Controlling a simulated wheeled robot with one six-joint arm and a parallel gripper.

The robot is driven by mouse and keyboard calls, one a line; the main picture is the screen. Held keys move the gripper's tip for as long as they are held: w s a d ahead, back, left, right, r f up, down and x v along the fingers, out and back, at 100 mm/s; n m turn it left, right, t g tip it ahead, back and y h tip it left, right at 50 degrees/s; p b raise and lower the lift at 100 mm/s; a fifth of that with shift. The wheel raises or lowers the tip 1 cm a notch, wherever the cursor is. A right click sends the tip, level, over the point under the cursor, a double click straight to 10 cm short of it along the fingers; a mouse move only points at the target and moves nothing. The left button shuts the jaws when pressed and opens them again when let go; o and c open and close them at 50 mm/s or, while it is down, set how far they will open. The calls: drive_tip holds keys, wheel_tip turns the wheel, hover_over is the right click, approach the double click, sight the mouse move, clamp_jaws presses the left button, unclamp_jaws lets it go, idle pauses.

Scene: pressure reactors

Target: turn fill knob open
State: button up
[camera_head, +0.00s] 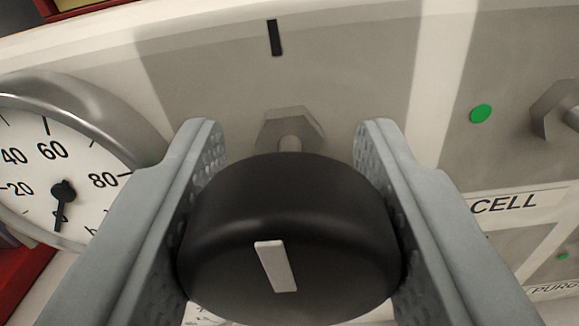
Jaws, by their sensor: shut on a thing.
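The black round fill knob (290,225) sits in the lower middle of the head camera view, on a short stem with a hex nut (288,128) behind it. A white pointer bar on its front face stands nearly upright, its top tilted slightly left. My gripper (290,205) is shut on the knob, one grey finger against its left side and one against its right. A black tick mark (274,38) is on the panel above the knob. The fingers hide the knob's sides, and any label for the knob is not readable.
A round pressure gauge (90,165) stands close to the left finger, its black needle pointing down below 20. A green dot (481,113) and another hex fitting (553,108) are at the right, above a "CELL" label (518,204).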

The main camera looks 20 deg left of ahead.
drive_tip(key=n, duration=0.8)
drive_tip(key=shift+n, duration=0.3)
drive_tip(key=n, duration=0.4)
drive_tip(key=shift+a+f+n, duration=0.1)
drive_tip(key=shift+n, duration=2.5)
drive_tip(key=o, duration=1)
drive_tip(key=shift+c, duration=0.2)
drive_tip(key=shift+s, duration=0.1)
